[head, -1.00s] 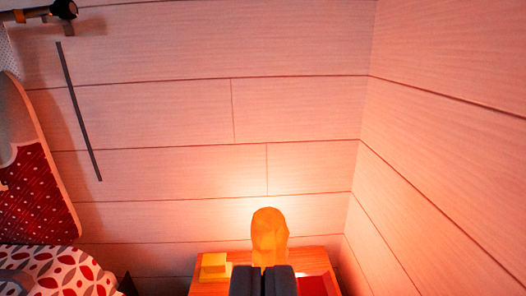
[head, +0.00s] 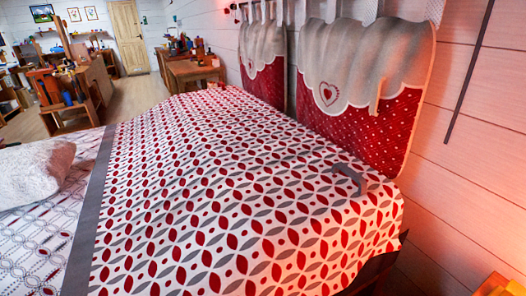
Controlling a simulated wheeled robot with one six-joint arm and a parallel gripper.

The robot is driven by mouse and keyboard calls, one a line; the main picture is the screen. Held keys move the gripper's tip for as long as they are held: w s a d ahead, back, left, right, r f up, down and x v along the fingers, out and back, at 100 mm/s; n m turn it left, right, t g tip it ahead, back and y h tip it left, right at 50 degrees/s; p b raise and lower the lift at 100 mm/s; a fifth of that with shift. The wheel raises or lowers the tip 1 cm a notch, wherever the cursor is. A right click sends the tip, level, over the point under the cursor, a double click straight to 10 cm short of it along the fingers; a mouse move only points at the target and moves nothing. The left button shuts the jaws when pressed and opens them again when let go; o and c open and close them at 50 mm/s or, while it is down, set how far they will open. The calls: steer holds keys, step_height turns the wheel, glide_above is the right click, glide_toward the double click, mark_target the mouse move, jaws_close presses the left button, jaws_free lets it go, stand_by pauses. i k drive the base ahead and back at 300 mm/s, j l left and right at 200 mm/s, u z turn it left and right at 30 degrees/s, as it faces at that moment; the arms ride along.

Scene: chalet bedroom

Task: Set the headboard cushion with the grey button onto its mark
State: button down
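Two headboard cushions hang against the wall above the bed, each grey above a scalloped edge and dotted red below. The near cushion (head: 345,125) has a heart patch and a tan upright tab (head: 376,95) on its front. The far cushion (head: 263,62) hangs to its left. I cannot make out a grey button on either. A dark slanted strip (head: 468,72) is on the wall to the right of the near cushion; I cannot tell whether it is the mark. My gripper is out of view.
The bed with its red and grey patterned cover (head: 220,200) fills the middle. A grey bent piece (head: 350,178) lies on it near the cushions. A white pillow (head: 33,172) is at left. A wooden nightstand (head: 492,285) shows at lower right. Tables stand at the back.

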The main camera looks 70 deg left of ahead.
mark_target(362, 87)
steer(key=k+j+u, duration=0.1)
steer(key=u, duration=1.5)
steer(key=j, duration=0.05)
